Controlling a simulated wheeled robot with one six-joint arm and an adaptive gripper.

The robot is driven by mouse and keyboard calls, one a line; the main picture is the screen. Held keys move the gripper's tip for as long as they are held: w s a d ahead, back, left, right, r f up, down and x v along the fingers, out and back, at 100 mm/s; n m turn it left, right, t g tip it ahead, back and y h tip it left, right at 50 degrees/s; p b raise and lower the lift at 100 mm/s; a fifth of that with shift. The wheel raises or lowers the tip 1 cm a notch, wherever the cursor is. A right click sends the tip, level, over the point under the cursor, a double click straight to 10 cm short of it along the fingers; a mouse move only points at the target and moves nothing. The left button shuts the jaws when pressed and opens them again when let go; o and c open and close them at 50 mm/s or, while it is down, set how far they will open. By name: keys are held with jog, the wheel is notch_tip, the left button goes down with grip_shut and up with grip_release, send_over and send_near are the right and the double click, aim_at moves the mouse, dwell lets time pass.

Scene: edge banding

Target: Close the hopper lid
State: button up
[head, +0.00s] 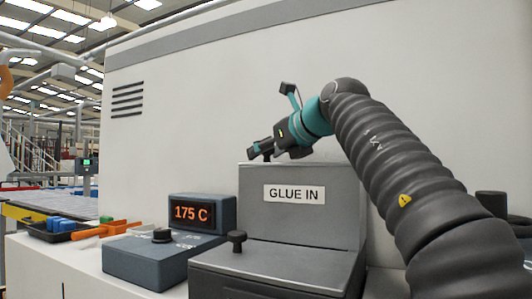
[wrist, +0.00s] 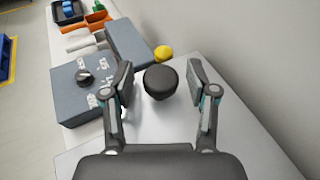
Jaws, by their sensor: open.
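The hopper (head: 299,225) is a grey box with a GLUE IN label, seen in the head view. A lower dark grey block (head: 275,268) with a black knob (head: 237,238) stands in front of it. I cannot clearly tell which surface is the lid or how far it is open. My gripper (head: 262,152) is above the hopper's top left edge. In the wrist view its fingers (wrist: 160,75) are apart, with a black rounded knob-like thing (wrist: 160,83) showing between them. I cannot tell whether they touch it. The hopper is not clearly visible there.
A control box (head: 150,258) with a dial and a 175 C display (head: 196,213) stand left of the hopper. A yellow ball (wrist: 163,53) shows in the wrist view. The machine wall (head: 200,130) rises behind.

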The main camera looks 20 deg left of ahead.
jog(key=v, duration=1.1)
jog(key=shift+s+d, duration=0.15)
jog(key=shift+d, duration=0.05)
